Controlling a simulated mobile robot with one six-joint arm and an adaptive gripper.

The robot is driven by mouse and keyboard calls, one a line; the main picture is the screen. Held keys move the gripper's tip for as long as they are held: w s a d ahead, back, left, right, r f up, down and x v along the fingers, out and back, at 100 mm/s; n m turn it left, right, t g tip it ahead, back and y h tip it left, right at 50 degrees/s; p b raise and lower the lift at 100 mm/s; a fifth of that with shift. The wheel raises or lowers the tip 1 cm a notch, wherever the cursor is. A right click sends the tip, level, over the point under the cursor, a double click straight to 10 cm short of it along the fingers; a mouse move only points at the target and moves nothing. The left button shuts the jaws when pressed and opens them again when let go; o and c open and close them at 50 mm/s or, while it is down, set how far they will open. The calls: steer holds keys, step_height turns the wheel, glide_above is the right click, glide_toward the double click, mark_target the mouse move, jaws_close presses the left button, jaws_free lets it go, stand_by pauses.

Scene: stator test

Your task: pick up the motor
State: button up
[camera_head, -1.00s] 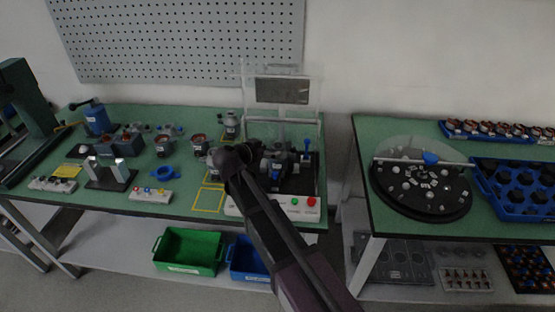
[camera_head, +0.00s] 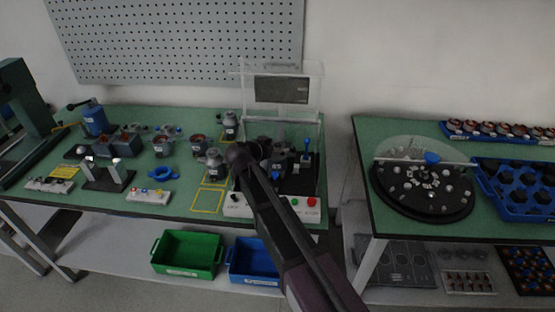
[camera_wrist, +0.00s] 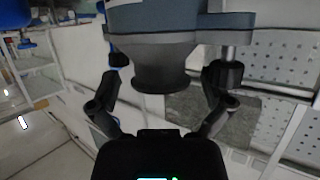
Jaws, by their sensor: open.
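Several grey motors show in the head view. One motor (camera_head: 230,127) stands at the back of the left bench, and another (camera_head: 214,160) stands just left of my wrist. A further grey body (camera_head: 279,166) sits in the test fixture (camera_head: 298,181), partly behind my arm. My gripper is hidden behind my wrist in the head view. In the wrist view my gripper (camera_wrist: 167,77) is open, with a finger on each side of the dark round end of a large grey body (camera_wrist: 162,52). I cannot tell which motor this is, or whether the fingers touch it.
A clear guard (camera_head: 315,95) with a dark panel rises over the fixture. Cups, a blue ring (camera_head: 163,175) and small stands crowd the bench's left side. Green (camera_head: 187,253) and blue (camera_head: 254,262) bins sit below. A yellow-marked square (camera_head: 208,200) is empty.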

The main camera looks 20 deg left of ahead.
steer(key=c, duration=1.3)
steer(key=shift+o, duration=0.2)
steer(key=shift+r, duration=0.15)
step_height(320, 180, up, 10)
steer(key=p, duration=1)
